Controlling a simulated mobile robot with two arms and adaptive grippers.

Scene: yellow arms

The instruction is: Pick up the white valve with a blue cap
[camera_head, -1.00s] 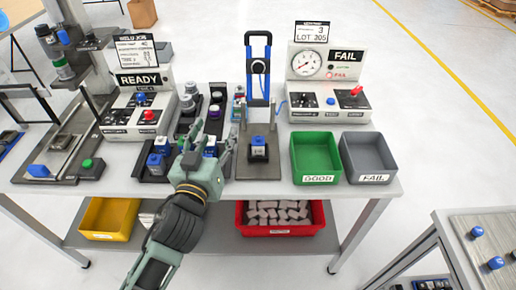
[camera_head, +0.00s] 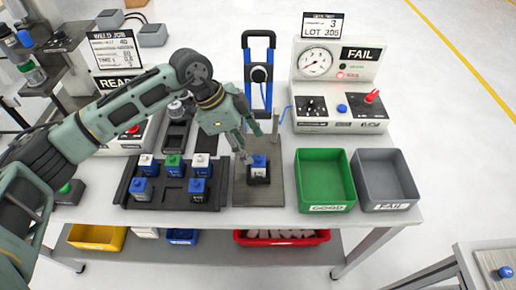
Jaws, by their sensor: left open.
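A small valve with a blue cap (camera_head: 258,162) stands upright in the test fixture (camera_head: 243,194) at the table's middle; its body colour is hard to make out. A black tray (camera_head: 172,200) to its left holds several small valves: a blue-topped one at front left (camera_head: 140,186), another at front right (camera_head: 197,187), and a green-topped one (camera_head: 174,162) between two pale-topped ones behind. My left gripper (camera_head: 243,148) is open, pointing down just above and left of the fixture's valve, apart from it as far as I can tell. My right gripper is not in view.
A green bin (camera_head: 326,207) and a grey bin (camera_head: 386,205) stand right of the fixture. The blue-framed press (camera_head: 271,72) rises behind it. A gauge box reading FAIL (camera_head: 345,85) stands at back right. A red bin (camera_head: 290,242) is on the lower shelf.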

